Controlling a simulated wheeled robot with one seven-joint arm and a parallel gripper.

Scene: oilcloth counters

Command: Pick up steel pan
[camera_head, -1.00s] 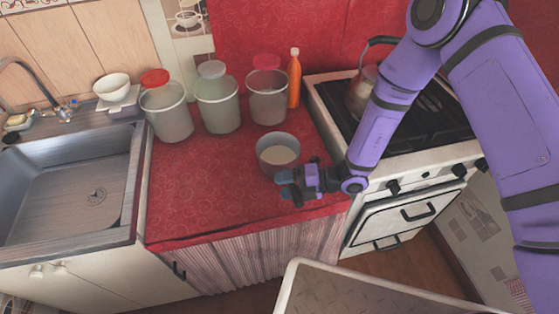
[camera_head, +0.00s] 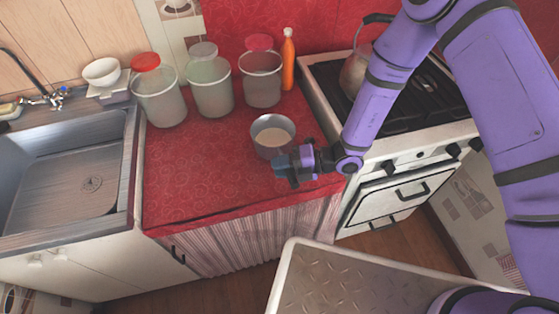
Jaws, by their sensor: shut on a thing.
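The steel pan (camera_head: 272,121) is a round grey metal pan with a pale inner floor. It stands on the red oilcloth counter (camera_head: 200,185), in front of the jars. My gripper (camera_head: 288,170) is at the pan's near side, low over the counter. It is shut on the steel pan, apparently at a handle that the fingers hide. I cannot tell whether the pan's base is clear of the cloth.
Several lidded jars, one of them at the left (camera_head: 159,95), and an orange bottle (camera_head: 288,62) stand behind the pan. A stove (camera_head: 400,145) with a kettle (camera_head: 355,72) is on the right, a sink (camera_head: 70,175) on the left. The counter's front left is clear.

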